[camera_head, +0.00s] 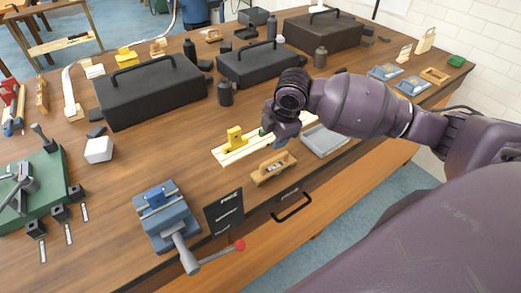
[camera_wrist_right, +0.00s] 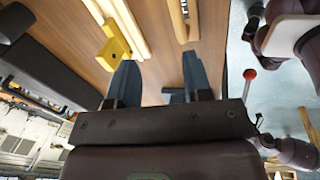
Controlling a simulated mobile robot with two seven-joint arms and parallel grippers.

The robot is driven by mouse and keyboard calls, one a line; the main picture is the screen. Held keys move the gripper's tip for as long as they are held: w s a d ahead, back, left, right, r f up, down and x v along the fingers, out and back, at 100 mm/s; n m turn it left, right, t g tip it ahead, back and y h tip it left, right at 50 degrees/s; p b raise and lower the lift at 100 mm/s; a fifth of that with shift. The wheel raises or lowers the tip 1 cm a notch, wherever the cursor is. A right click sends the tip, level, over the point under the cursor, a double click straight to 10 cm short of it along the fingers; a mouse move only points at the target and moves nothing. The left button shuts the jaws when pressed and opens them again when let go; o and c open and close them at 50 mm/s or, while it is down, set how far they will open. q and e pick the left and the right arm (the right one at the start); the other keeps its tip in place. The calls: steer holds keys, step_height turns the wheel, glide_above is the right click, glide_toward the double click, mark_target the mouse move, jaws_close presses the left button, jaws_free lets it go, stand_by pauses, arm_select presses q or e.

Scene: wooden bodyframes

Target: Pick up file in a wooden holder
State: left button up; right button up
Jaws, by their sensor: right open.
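A small wooden holder (camera_head: 273,168) with a metal piece set in it lies near the front edge of the bench, and I take this as the file in its holder. The holder also shows at the top of the right wrist view (camera_wrist_right: 184,18), cut off by the frame. My right gripper (camera_head: 281,137) hangs just behind the holder in the head view, above the bench. In the right wrist view, its two dark fingers (camera_wrist_right: 160,64) are apart with nothing between them, and the holder lies beyond the fingertips. My left gripper is not in view.
Pale wooden strips with a yellow block (camera_head: 235,137) lie left of the holder. A grey tray (camera_head: 325,140) is to its right. A blue vise (camera_head: 165,213) with a red-tipped handle stands at the front left. Black toolboxes (camera_head: 163,90) stand behind.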

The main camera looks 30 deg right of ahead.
mark_target(276, 158)
steer(key=shift+n+g, duration=0.4)
steer(key=shift+n, duration=0.3)
steer(key=f, duration=0.1)
steer(key=s+f, duration=0.1)
steer(key=f, duration=0.2)
steer(key=shift+s+d, duration=0.15)
steer(key=shift+d, duration=0.15)
steer(key=shift+f, duration=0.8)
steer(key=shift+w+f, duration=0.2)
steer(key=shift+f, duration=0.15)
steer(key=f, duration=0.1)
steer(key=w+f, duration=0.1)
steer(key=f, duration=0.1)
steer(key=shift+f+p, duration=0.1)
steer(key=shift+p, duration=0.3)
steer(key=shift+w+f, duration=0.1)
steer(key=shift+f, duration=0.4)
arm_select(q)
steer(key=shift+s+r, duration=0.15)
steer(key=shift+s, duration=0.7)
arm_select(e)
jaws_close()
